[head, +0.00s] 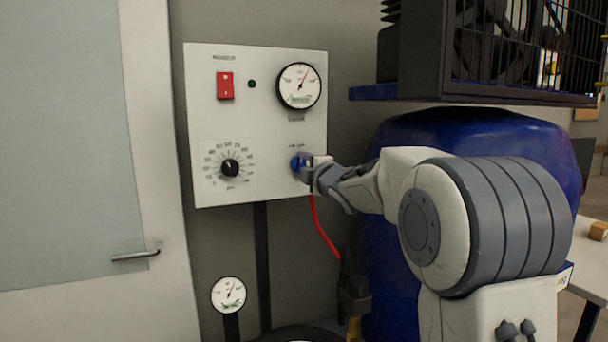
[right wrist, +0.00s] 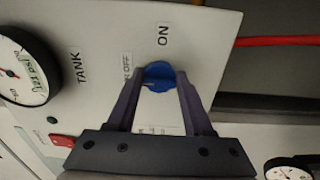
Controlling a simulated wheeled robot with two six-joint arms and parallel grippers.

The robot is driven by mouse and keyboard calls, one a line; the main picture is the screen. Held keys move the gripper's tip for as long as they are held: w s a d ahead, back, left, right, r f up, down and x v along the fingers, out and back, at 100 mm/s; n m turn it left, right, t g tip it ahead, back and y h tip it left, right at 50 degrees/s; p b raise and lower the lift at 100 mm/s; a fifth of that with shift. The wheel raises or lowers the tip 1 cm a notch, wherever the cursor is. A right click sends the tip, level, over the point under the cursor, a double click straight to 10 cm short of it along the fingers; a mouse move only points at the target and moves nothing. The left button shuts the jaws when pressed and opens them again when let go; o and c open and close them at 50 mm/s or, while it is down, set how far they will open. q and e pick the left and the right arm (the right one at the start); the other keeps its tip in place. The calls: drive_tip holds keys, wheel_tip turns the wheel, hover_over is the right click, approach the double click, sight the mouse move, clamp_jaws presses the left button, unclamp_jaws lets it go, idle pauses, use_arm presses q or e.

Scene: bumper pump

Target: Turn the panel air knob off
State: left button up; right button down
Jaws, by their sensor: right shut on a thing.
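The panel air knob (right wrist: 158,76) is a blue round knob low on the right side of the white control panel (head: 265,130). It also shows in the head view (head: 296,164), partly covered by my gripper. Labels ending in "OFF" and reading "ON" are beside it in the right wrist view. My right gripper (head: 306,163) reaches in from the right and is shut on the knob, with a finger (right wrist: 182,82) on each side of it. My left gripper is not in view.
The panel also bears a red switch (head: 225,85), a pressure gauge (head: 299,86) and a black dial (head: 230,168). A red hose (head: 322,230) hangs below it. A blue drum (head: 480,130) stands behind my right arm, under a black fan cage (head: 500,50). A door handle (head: 135,255) is at left.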

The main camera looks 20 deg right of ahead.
idle(0.3)
drive_tip(key=shift+c, duration=1.5)
unclamp_jaws()
drive_tip(key=s+b, duration=0.1)
drive_tip(key=s, duration=0.9)
drive_tip(key=shift+s+d, duration=0.15)
drive_tip(key=shift+s, duration=0.1)
